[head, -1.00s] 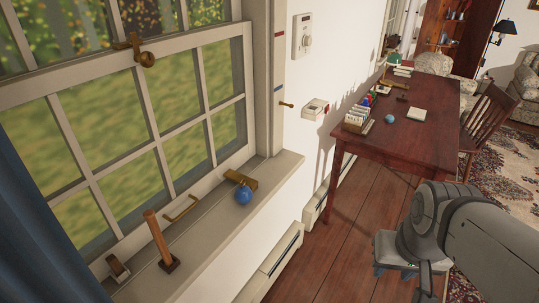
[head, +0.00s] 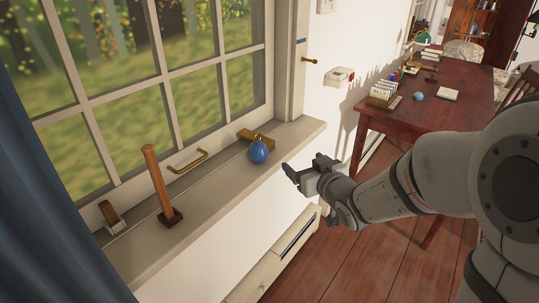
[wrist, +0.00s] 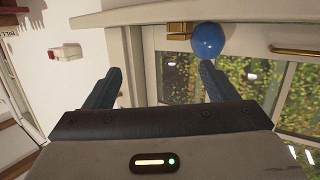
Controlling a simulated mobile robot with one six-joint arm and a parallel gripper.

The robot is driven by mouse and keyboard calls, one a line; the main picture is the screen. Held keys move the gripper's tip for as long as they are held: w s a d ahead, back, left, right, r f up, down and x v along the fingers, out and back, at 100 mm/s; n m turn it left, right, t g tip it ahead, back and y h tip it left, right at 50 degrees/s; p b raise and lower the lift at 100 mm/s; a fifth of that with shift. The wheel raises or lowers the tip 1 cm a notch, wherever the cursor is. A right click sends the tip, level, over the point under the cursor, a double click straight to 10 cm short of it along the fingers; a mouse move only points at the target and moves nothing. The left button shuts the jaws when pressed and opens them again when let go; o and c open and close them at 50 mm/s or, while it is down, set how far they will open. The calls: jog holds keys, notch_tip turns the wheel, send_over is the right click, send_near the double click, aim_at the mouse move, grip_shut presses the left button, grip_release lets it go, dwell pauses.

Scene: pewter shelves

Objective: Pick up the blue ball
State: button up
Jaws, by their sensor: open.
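The blue ball (head: 258,152) sits on the window sill, against or just in front of a brass latch block. In the wrist view the ball (wrist: 208,40) is beyond the fingertips, close to the tip of the right-hand finger. My gripper (head: 289,172) is beside the sill edge, a little right of the ball in the head view and apart from it. In the wrist view my gripper (wrist: 160,80) has its two fingers spread wide with nothing between them.
The sill (head: 226,176) also bears a brass latch (head: 256,136), a brass handle (head: 188,161) and an upright wooden post (head: 160,180). The window is behind. A blue curtain (head: 55,200) hangs at left. A wooden table (head: 440,115) stands at right, with a teal ball on it.

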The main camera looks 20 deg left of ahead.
aim_at(265, 155)
jog(key=w+a+y, duration=0.1)
jog(key=a, duration=0.3)
jog(key=w+a+f+n+y+b, duration=0.1)
jog(key=a+y, duration=0.1)
jog(key=a, duration=0.2)
jog(key=w+a+n+y+b, duration=0.1)
jog(key=a, duration=0.3)
jog(key=shift+w+f+g, duration=0.2)
jog(key=shift+f+g, duration=0.2)
jog(key=shift+d, duration=0.1)
jog(key=c, duration=1.1)
jog(key=shift+r, duration=0.1)
notch_tip(265, 155, up, 10)
jog(key=shift+f+p, duration=0.1)
jog(key=shift+p, duration=1)
